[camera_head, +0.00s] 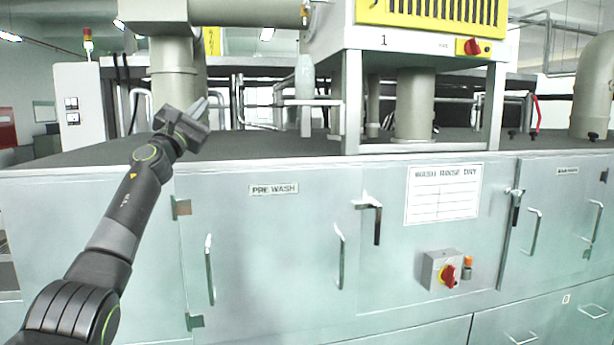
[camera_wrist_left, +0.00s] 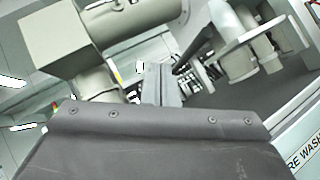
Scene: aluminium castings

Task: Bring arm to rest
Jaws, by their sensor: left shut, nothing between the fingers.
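My left arm comes in from the lower left of the head view and reaches up in front of the pale green washing machine (camera_head: 270,240). My left gripper (camera_head: 203,107) is at the arm's upper end, pointing up and to the right, near the machine's top edge. Its fingers are together with nothing between them. In the left wrist view the dark gripper body fills the lower part, and the grey fingers (camera_wrist_left: 161,85) show together above it. My right gripper is not in view.
Beige pipes (camera_head: 175,75) rise behind the gripper. A white stand (camera_head: 353,100) carries a yellow-grilled box with a red knob (camera_head: 473,46). The machine front has door handles (camera_head: 209,270) and a switch box (camera_head: 440,269). Open space lies before the doors.

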